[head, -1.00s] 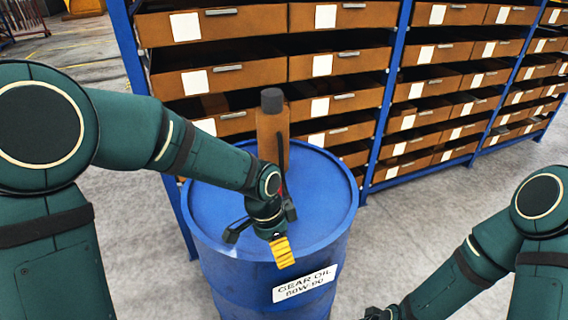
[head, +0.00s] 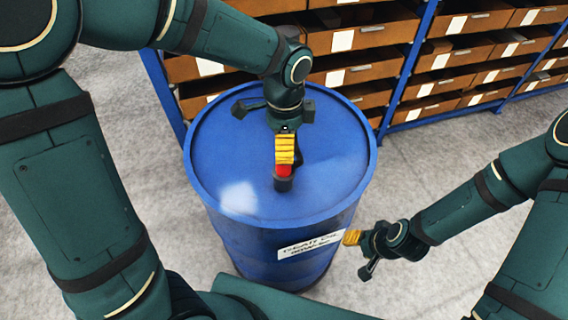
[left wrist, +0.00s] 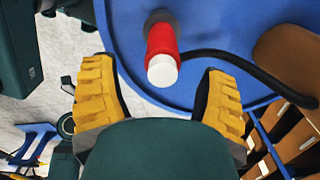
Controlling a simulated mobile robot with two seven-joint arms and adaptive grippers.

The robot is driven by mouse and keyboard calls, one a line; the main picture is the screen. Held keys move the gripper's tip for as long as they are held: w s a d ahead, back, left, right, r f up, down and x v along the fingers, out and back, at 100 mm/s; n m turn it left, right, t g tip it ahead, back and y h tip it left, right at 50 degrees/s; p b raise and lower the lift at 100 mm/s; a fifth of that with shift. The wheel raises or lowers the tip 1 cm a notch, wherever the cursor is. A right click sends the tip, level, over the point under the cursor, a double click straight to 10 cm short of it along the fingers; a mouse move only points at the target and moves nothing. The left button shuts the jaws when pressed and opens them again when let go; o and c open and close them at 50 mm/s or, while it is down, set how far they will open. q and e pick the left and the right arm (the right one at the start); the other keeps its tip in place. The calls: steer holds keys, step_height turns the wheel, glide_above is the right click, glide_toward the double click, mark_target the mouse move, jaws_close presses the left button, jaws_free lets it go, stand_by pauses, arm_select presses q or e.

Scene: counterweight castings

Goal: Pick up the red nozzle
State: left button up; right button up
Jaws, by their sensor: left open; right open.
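The red nozzle (head: 284,170) stands on top of the blue drum, partly hidden by my left gripper in the head view. In the left wrist view the nozzle (left wrist: 161,45) has a white tip and a dark base, and a black hose lies beside it. My left gripper (head: 285,152) is over the drum top, close to the nozzle. In the left wrist view its yellow fingers are apart, with the nozzle in line with the gap between them and no visible grip. My right gripper (head: 357,252) is open and empty, beside the drum's right side.
The blue drum (head: 225,155) has a white label on its front. A brown object (left wrist: 290,60) is near the drum's edge, mostly hidden by my left arm in the head view. Blue shelving with brown bins (head: 435,85) stands behind. Grey floor is clear at right.

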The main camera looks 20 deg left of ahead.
mark_target(284, 167)
arm_select(q)
steer(key=shift+a+f+b, duration=0.15)
steer(key=shift+f+b, duration=0.15)
steer(key=shift+f, duration=2.75)
steer(key=shift+w, duration=0.1)
steer(key=c, duration=1.1)
